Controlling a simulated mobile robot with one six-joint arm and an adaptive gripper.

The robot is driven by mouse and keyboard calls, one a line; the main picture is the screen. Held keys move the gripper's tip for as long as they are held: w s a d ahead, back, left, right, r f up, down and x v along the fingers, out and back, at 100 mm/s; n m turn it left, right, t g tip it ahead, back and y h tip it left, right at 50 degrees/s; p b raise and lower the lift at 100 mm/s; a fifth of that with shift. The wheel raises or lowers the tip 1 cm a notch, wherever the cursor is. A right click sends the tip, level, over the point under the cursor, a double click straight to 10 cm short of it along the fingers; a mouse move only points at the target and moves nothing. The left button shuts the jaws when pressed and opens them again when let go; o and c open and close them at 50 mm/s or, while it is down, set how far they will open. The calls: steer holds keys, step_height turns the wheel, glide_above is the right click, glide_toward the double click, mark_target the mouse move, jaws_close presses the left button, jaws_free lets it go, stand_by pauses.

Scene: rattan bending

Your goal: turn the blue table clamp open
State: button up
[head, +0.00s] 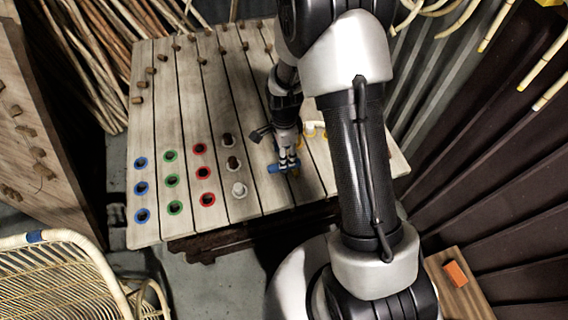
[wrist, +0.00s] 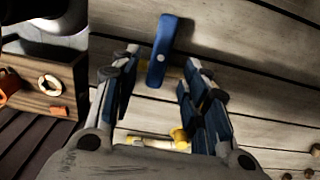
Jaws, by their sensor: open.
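The blue table clamp's bar-shaped handle (wrist: 158,72) shows in the wrist view, with a pale pivot dot near its middle. It lies over the plank tabletop and points away between the fingertips. My gripper (wrist: 162,62) is open, with one blue-padded finger on each side of the handle's near end. I see gaps on both sides and cannot tell whether either finger touches it. In the head view my gripper (head: 287,165) is low over the table's front part, and a blue piece (head: 275,169) shows beside its fingers. The clamp's lower parts are hidden.
The plank table (head: 150,220) has rows of ringed holes and several wooden pegs. A pale rod with a yellow end piece (wrist: 180,136) lies near the fingers. A rattan chair (head: 60,270) stands at left, and an orange block (head: 455,273) lies on a wooden surface at right.

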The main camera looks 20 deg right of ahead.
step_height(320, 180, down, 6)
steer(key=shift+f+b, duration=0.1)
steer(key=shift+b, duration=0.55)
steer(key=shift+c, duration=0.2)
jaws_close()
